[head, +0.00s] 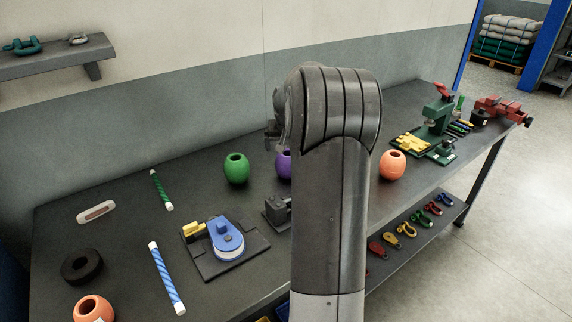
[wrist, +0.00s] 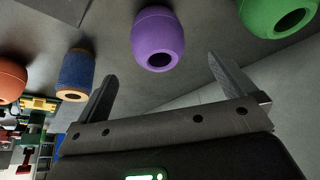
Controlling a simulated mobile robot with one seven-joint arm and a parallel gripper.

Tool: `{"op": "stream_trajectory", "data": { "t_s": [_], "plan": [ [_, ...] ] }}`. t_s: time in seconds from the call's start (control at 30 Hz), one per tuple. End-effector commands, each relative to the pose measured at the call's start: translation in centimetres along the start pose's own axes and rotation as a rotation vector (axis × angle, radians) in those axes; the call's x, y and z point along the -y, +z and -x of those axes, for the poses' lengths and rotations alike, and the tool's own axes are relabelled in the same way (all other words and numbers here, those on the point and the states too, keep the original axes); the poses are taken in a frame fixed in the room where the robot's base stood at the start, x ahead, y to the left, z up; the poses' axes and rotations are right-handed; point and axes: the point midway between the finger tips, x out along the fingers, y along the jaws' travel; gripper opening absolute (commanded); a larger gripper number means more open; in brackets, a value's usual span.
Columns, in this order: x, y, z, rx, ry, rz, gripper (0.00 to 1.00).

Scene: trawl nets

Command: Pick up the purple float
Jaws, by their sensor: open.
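The purple float (wrist: 157,37) is a barrel-shaped piece with a dark hole in its end. In the wrist view it lies beyond my gripper (wrist: 162,86), between the lines of the two fingers and apart from both. My gripper is open and empty. In the head view only the left edge of the purple float (head: 282,165) shows on the dark bench, the rest hidden behind my arm. My gripper's fingers are hidden or unclear there.
A green float (head: 236,168) stands left of the purple one, and an orange float (head: 392,165) stands right. A blue spool (wrist: 75,75) is near the left finger in the wrist view. A blue-topped fixture (head: 226,240) and rope pieces lie on the bench (head: 130,255).

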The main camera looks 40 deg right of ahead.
Motion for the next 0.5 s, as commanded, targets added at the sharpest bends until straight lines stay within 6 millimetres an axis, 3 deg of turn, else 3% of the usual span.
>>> {"op": "stream_trajectory", "data": {
  "t_s": [0.3, 0.5],
  "plan": [
    [-0.3, -0.1, -4.6, 0.004, 0.000, -0.005, 1.00],
    [-0.3, -0.1, -6.1, 0.001, 0.001, -0.004, 1.00]
  ]
}}
